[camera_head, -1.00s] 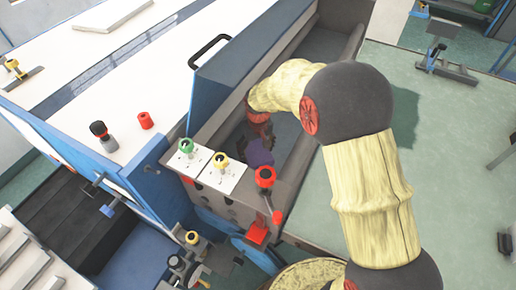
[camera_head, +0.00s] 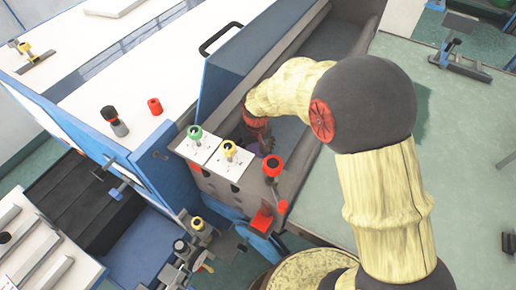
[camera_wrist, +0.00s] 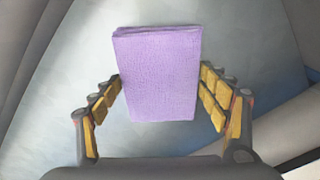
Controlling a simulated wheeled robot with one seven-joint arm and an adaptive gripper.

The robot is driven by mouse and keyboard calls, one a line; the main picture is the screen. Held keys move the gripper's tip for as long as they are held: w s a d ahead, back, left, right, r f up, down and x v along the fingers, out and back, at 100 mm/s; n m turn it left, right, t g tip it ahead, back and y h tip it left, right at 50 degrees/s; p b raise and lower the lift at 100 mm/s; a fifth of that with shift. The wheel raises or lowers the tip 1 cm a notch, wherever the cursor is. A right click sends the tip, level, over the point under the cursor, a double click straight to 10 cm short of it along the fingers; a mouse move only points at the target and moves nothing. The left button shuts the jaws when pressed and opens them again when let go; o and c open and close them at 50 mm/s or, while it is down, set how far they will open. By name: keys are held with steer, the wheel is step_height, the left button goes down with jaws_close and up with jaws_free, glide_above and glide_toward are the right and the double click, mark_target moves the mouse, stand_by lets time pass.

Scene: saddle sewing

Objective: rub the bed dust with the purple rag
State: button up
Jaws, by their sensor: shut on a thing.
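The purple rag (camera_wrist: 158,75) is a folded, flat, textured block. In the wrist view it sits between the two yellow-padded fingers of my gripper (camera_wrist: 160,84), which is shut on it. The bed (camera_wrist: 240,45) is a smooth blue-grey surface beyond the rag; I cannot tell whether the rag touches it. In the head view my gripper (camera_head: 258,143) is low inside the grey trough-shaped bed (camera_head: 335,38), near its front end. The rag is mostly hidden there. I cannot make out distinct dust on the bed.
Raised walls enclose the bed. At its front end stand a green knob (camera_head: 195,132), a yellow knob (camera_head: 229,149) and a red knob (camera_head: 272,165). A black handle (camera_head: 221,38) is on the blue cover to the left. A pale green table (camera_head: 450,150) lies right.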

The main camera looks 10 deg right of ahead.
steer(key=shift+s+a+f, duration=0.1)
steer(key=shift+s+a, duration=0.6)
steer(key=shift+s, duration=0.2)
steer(key=shift+s+a, duration=0.7)
steer(key=shift+s, duration=0.2)
steer(key=shift+w+a, duration=0.3)
steer(key=shift+w, duration=0.1)
steer(key=shift+w+d+p, duration=0.2)
steer(key=shift+w+d, duration=0.45)
steer(key=shift+w, duration=0.2)
steer(key=shift+w+d+p, duration=0.15)
steer(key=shift+w+d, duration=0.5)
steer(key=shift+w, duration=0.15)
steer(key=shift+w+d, duration=0.85)
steer(key=shift+w, duration=0.15)
steer(key=shift+w+d, duration=0.8)
steer(key=shift+w, duration=0.2)
steer(key=shift+o, duration=0.4)
steer(key=shift+w+d, duration=0.65)
steer(key=shift+w, duration=0.2)
steer(key=shift+w+d, duration=0.1)
steer(key=shift+w, duration=0.15)
steer(key=shift+c, duration=1.4)
steer(key=shift+w+d, duration=1)
steer(key=shift+w, duration=0.25)
steer(key=shift+s+a, duration=0.1)
